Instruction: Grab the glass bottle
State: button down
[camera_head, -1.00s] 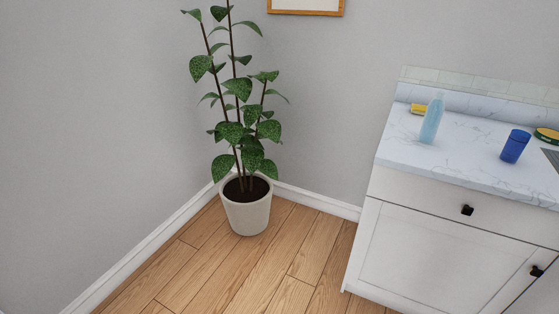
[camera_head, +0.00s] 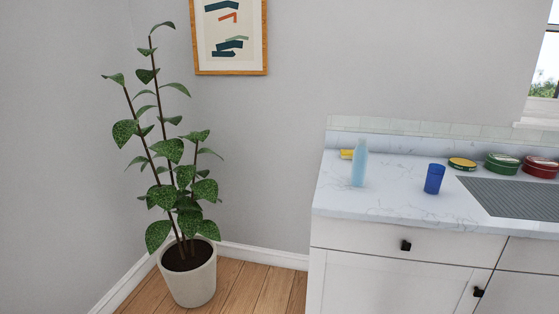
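A light blue, see-through bottle (camera_head: 359,164) stands upright on the left part of the white marbled counter (camera_head: 385,203). It looks like the glass bottle. My gripper is not in view, and nothing touches the bottle.
A blue cup (camera_head: 434,179) stands right of the bottle, and a small yellow item (camera_head: 346,154) lies behind it. A yellow tin (camera_head: 462,164), a green tin (camera_head: 502,164), a red tin (camera_head: 540,167) and a grey ridged panel (camera_head: 512,197) are farther right. A potted plant (camera_head: 189,281) stands left on the floor.

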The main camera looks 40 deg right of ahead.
aim_at(361, 155)
jog(key=z, duration=1.1)
